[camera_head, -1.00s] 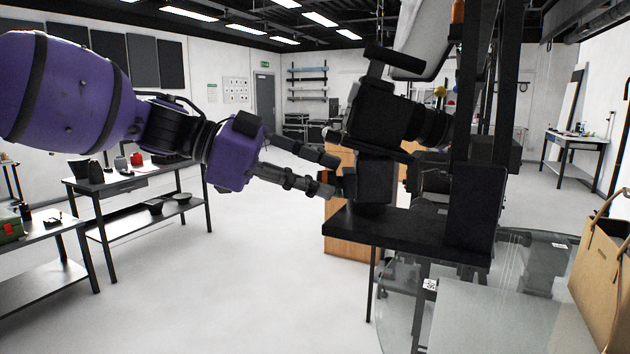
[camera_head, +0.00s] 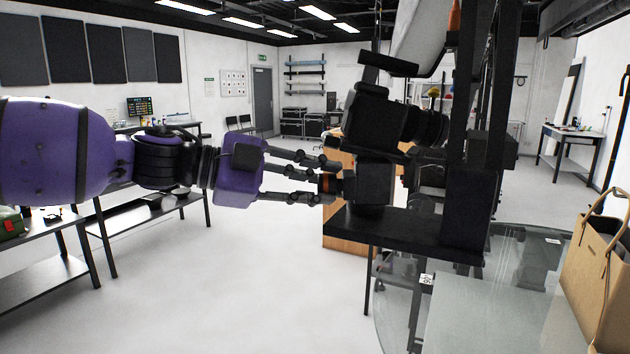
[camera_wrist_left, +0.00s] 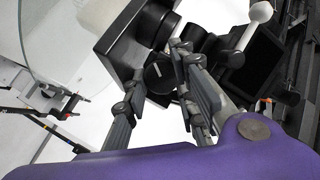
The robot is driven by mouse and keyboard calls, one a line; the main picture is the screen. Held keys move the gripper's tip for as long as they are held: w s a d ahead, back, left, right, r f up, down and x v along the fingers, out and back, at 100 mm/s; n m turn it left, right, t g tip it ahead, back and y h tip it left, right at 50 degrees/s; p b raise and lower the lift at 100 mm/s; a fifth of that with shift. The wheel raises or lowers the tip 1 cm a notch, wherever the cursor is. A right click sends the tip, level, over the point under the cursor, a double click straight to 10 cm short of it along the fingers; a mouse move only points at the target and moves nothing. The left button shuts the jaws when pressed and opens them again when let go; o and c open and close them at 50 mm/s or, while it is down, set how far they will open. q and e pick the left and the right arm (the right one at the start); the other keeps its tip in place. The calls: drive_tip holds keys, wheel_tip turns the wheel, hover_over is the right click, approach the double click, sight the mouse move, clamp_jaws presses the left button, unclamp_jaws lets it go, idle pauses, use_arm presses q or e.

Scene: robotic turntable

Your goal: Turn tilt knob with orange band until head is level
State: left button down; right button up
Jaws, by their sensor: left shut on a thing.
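The tilt knob with the orange band (camera_head: 327,184) sticks out to the left from the black tripod head (camera_head: 374,182). My left gripper (camera_head: 328,178) reaches in from the left with its fingers around the knob, shut on it. My right gripper is in neither view.
The head stands on a black platform (camera_head: 400,232) beside dark uprights (camera_head: 468,210). Below is a round glass table (camera_head: 505,315); a tan bag (camera_head: 598,265) stands at right. Workbenches (camera_head: 150,205) line the left. The floor at lower left centre is clear.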

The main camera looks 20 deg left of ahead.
use_arm(q)
drive_tip(key=shift+s+d+f+m, duration=0.15)
drive_tip(key=shift+f+m, duration=0.15)
drive_tip(key=shift+f, duration=0.3)
drive_tip(key=c, duration=1.8)
unclamp_jaws()
drive_tip(key=shift+o, duration=1.3)
drive_tip(key=shift+r, duration=0.2)
drive_tip(key=shift+r, duration=0.1)
drive_tip(key=shift+a+r, duration=0.1)
drive_tip(key=shift+a, duration=0.1)
drive_tip(key=s+a, duration=0.8)
drive_tip(key=a, duration=0.1)
drive_tip(key=shift+s+a, duration=0.3)
drive_tip(key=shift+a, duration=0.05)
